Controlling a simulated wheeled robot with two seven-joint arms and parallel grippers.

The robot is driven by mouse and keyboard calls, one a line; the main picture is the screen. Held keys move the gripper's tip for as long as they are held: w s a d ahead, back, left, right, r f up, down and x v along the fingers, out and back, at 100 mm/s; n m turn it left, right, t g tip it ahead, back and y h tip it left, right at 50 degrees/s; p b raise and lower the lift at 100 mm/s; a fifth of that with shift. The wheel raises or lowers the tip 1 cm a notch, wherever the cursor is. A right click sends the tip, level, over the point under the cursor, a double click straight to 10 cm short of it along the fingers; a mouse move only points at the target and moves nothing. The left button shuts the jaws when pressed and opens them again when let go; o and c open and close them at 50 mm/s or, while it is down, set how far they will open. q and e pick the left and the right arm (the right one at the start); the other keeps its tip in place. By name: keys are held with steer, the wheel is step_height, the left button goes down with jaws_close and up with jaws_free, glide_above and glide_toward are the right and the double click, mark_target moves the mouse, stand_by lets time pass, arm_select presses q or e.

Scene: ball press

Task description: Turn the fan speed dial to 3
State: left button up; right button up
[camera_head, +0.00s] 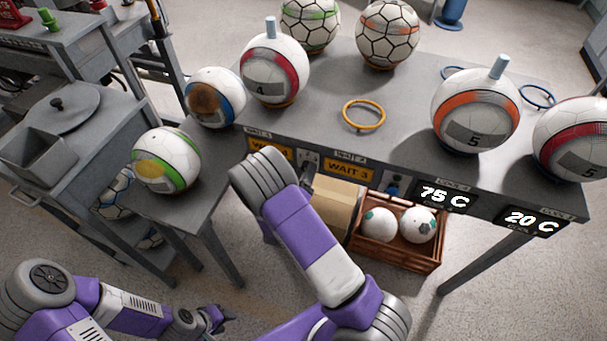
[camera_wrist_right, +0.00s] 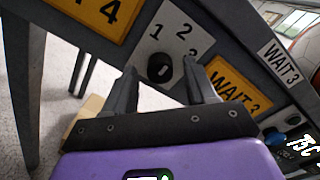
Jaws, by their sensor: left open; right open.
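The fan speed dial (camera_wrist_right: 160,67) is a round black knob on a pale plate in the right wrist view. The numbers 1, 2 and 3 are printed around it, with the 3 partly behind a finger. A small light mark shows on the knob, but I cannot tell which number it points to. My right gripper (camera_wrist_right: 161,76) is open, its fingers on either side of the dial in the picture; contact is unclear. In the head view, the dial's panel (camera_head: 309,157) shows beside my right arm. My left gripper (camera_head: 218,317) is open and low at the left, away from the table.
The grey table (camera_head: 400,115) holds several balls and an orange ring (camera_head: 363,114). Yellow WAIT signs (camera_head: 348,171) and temperature displays (camera_head: 445,196) line its front edge. A brown crate (camera_head: 400,255) with two white balls stands below. A side table (camera_head: 205,190) is at the left.

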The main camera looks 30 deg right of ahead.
jaws_close()
stand_by(0.3)
steer(key=shift+m, duration=0.3)
steer(key=shift+f+m+b, duration=0.1)
steer(key=shift+m+b, duration=0.7)
steer(key=shift+m, duration=3.9)
steer(key=c, duration=1)
jaws_free()
steer(key=shift+c, duration=0.2)
jaws_close()
steer(key=o, duration=1)
jaws_free()
